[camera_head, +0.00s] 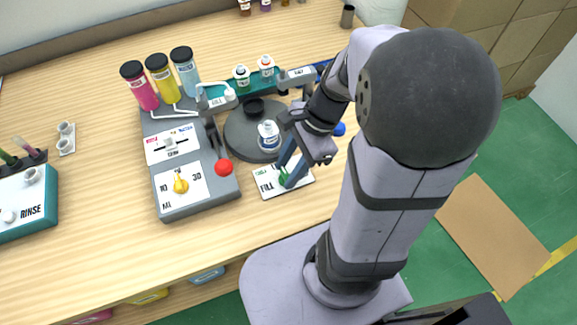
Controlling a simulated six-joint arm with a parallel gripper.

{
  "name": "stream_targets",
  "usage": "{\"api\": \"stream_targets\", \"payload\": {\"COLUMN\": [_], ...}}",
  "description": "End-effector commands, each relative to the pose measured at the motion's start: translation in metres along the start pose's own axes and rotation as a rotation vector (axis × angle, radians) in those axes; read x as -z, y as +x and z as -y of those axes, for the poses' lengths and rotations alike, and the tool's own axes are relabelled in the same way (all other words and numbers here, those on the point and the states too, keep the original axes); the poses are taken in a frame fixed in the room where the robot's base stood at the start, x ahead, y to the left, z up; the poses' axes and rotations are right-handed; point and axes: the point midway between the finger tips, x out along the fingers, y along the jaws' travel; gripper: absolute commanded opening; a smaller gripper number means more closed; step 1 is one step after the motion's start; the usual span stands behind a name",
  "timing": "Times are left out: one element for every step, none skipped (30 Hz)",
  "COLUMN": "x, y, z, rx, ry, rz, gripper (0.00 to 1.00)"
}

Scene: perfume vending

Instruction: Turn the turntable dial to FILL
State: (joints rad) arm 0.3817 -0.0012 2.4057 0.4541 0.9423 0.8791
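The dial is a green knob (284,179) on a white plate (268,190) marked FILL, at the front of the round dark turntable (236,138). My gripper (291,172) reaches down over the plate, with its dark blue fingers at the knob. The fingers and wrist hide much of the knob and the plate's other markings. I cannot tell how far the fingers are closed, whether they touch the knob, or which way the dial points. A white bottle with a blue label (268,134) stands on the turntable, beside a dark round piece (254,107).
A grey dispenser console (200,205) with a red-knobbed lever (223,167) stands left of the turntable. Pink (141,88), yellow (163,80) and light blue (186,72) cylinders stand behind it. A teal RINSE box (45,212) is far left. The front table is clear.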

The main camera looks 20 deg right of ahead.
Motion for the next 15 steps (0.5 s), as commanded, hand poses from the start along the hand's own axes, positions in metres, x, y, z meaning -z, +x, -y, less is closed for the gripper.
{"api": "stream_targets", "payload": {"x": [0.0000, 0.0000, 0.0000, 0.0000, 0.0000, 0.0000, -0.0001, -0.0001, -0.0002, -0.0002, -0.0003, -0.0004, -0.0005, -0.0006, -0.0007], "y": [-0.0002, -0.0002, -0.0002, -0.0003, -0.0003, -0.0004, -0.0005, -0.0006, -0.0008, -0.0009, -0.0011, -0.0014, -0.0017, -0.0019, -0.0021], "z": [-0.0002, -0.0003, -0.0003, -0.0003, -0.0003, -0.0003, -0.0003, -0.0003, -0.0002, -0.0002, -0.0001, 0.0000, 0.0001, 0.0003, 0.0003], "rx": [-0.001, -0.001, -0.001, -0.001, -0.001, -0.002, -0.002, -0.003, -0.005, -0.006, -0.009, -0.012, -0.015, -0.019, -0.026], "ry": [-0.001, -0.001, -0.001, -0.001, -0.001, -0.002, -0.003, -0.005, -0.008, -0.012, -0.017, -0.026, -0.033, -0.042, -0.058], "rz": [0.000, 0.000, 0.000, 0.000, 0.000, 0.000, 0.000, 0.000, 0.000, 0.000, 0.000, 0.000, 0.000, 0.000, 0.000], "gripper": [0.20, 0.12, 0.12, 0.12, 0.12, 0.12, 0.12, 0.12, 0.12, 0.12, 0.12, 0.12, 0.12, 0.12, 0.12]}}
